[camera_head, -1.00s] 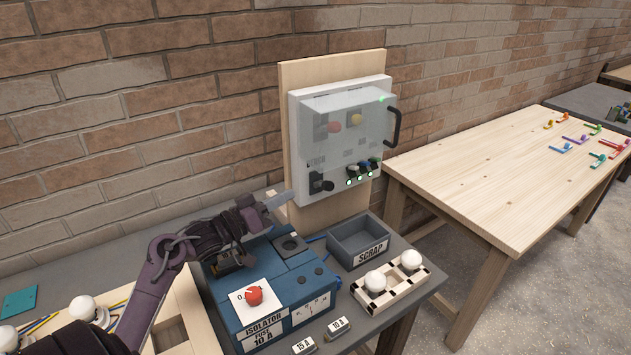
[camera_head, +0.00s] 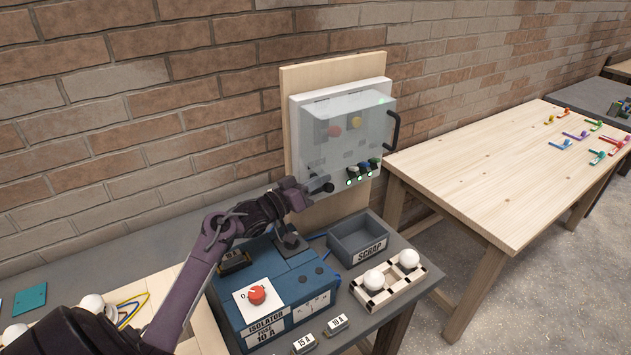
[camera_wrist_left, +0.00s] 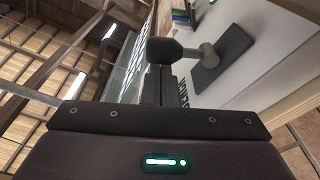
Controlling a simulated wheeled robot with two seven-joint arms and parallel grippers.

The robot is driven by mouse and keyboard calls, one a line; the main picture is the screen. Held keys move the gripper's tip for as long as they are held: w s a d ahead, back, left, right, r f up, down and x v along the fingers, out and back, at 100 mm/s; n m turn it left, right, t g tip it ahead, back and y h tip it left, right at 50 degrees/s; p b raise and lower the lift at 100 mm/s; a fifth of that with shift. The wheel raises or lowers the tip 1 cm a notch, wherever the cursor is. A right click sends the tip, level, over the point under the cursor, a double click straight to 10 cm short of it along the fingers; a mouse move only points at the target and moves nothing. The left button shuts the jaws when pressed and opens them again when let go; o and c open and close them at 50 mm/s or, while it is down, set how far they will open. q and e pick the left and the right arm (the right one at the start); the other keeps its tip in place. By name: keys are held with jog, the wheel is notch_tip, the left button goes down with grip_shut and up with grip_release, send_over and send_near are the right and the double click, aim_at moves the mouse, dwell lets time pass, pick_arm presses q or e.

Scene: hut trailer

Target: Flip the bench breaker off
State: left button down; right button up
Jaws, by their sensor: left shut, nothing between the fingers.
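The bench breaker is a dark lever (camera_head: 328,187) with a rounded knob, low on the left of the white wall panel (camera_head: 345,150). In the left wrist view its knob (camera_wrist_left: 165,50) stands out from a dark backing plate (camera_wrist_left: 222,55). My left gripper (camera_head: 308,186) is at the panel's lower left corner, just left of the knob, and partly covers the plate. Its fingers (camera_wrist_left: 168,88) are shut and empty, pointing at the knob; I cannot tell whether they touch it. My right gripper is out of view.
A clear cover (camera_head: 345,125) spans the panel's upper part, with a dark handle (camera_head: 394,130) at right. Several small switches with green lamps (camera_head: 362,178) sit low right. Below are a blue isolator box (camera_head: 290,285), scrap bin (camera_head: 345,243) and bulb rack (camera_head: 400,288).

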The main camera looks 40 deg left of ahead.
pick_arm(q)
jog(key=shift+d+f+m+b, duration=0.1)
jog(key=shift+f+m+b, duration=0.05)
jog(key=shift+m+b, duration=0.25)
